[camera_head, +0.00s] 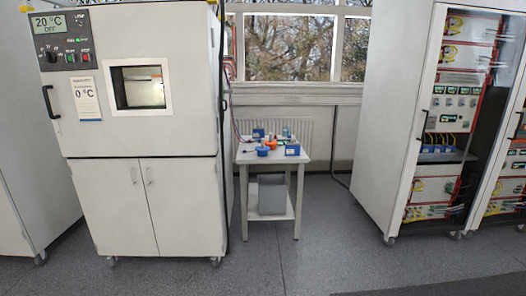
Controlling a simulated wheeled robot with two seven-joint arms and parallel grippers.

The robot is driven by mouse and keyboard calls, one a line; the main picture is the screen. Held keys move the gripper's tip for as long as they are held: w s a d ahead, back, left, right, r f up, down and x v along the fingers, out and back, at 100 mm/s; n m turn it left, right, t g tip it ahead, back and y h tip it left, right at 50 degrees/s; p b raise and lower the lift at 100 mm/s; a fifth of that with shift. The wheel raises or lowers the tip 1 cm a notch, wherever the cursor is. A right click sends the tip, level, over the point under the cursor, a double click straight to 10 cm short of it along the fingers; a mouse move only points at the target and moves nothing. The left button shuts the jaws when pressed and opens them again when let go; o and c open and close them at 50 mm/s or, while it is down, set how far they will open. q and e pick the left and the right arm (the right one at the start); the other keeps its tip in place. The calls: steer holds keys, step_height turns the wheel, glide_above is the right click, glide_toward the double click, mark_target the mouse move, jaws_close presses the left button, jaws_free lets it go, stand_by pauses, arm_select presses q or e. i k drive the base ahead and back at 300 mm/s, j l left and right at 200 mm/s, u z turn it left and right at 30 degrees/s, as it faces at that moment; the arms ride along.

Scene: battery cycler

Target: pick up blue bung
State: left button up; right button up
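A small white table (244,158) stands by the window at mid-distance, with several small items on top. A small blue rounded item (262,151) sits near the table's front left; it may be the blue bung, but it is too small to tell. Other blue items are a box-like one (292,149) at the front right and one (258,133) at the back left. Neither of my grippers is in view.
A large white test chamber (185,120) with a small window stands to the left of the table. A tall cabinet (385,130) with open-faced electronics is on the right. An orange item (271,144) is on the table; a grey box (272,197) is underneath. The grey floor (320,250) ahead is clear.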

mark_target(262, 150)
steer(key=i+l+z, duration=0.25)
steer(key=i, duration=0.2)
steer(key=i+z, duration=0.25)
steer(key=i, duration=0.15)
steer(key=i+l+z, duration=0.1)
steer(key=i+z, duration=0.15)
steer(key=i, duration=0.85)
steer(key=i+j+z, duration=0.1)
steer(key=i+z, duration=0.15)
steer(key=i, duration=0.85)
steer(key=i+u, duration=0.4)
steer(key=i+l+u, duration=0.2)
steer(key=i+u, duration=0.2)
steer(key=i+l+u, duration=0.55)
steer(key=u, duration=0.3)
steer(key=i+l+u, duration=0.2)
steer(key=u, duration=0.3)
steer(key=i+l+u, duration=0.15)
steer(key=l+u, duration=0.5)
steer(key=u, duration=0.3)
steer(key=i+l+u, duration=0.1)
steer(key=l+u, duration=0.35)
steer(key=j, duration=0.1)
